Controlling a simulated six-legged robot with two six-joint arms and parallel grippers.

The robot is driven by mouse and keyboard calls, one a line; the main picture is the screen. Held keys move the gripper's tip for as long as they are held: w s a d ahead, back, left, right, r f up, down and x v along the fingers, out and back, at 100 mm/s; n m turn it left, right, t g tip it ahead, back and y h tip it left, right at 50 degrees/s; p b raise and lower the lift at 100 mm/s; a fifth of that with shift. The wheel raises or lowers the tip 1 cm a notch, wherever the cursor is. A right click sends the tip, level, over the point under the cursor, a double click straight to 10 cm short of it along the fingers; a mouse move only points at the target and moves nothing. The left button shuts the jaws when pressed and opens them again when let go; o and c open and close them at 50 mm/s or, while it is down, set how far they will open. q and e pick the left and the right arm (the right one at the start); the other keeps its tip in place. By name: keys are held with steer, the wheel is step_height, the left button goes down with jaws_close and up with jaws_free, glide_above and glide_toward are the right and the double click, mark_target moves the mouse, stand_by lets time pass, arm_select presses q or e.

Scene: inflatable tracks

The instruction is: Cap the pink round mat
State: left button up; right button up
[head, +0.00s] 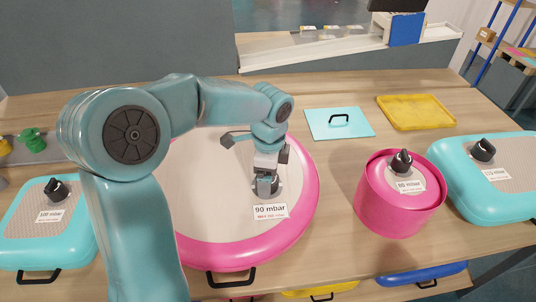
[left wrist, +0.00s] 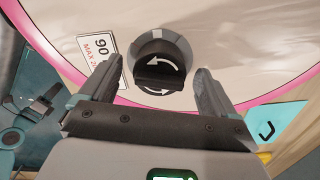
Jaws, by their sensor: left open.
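The pink round mat (head: 307,192) has a pale top and lies on the wooden table, partly hidden behind my left arm. Its label reads 90 mbar (head: 270,211). A black valve cap with white curved arrows (left wrist: 158,70) sits on the mat's grey ring beside the label. My left gripper (head: 266,187) points down over the valve. In the left wrist view its two fingers (left wrist: 153,82) are apart, one on each side of the cap, and I cannot tell if they touch it. A dark and teal part at the lower left (left wrist: 35,115) looks like my right arm's end; its jaws are unclear.
A pink cylinder (head: 385,205) and a teal mat (head: 490,200) with black knobs stand to the right. Another teal mat (head: 30,235) is at the left. A teal plate with a handle (head: 325,130) and a yellow tray (head: 420,123) lie behind.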

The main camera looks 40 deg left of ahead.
arm_select(q)
step_height(320, 180, up, 15)
steer(key=p, duration=0.1)
steer(key=shift+d+r, duration=0.2)
steer(key=shift+d, duration=0.1)
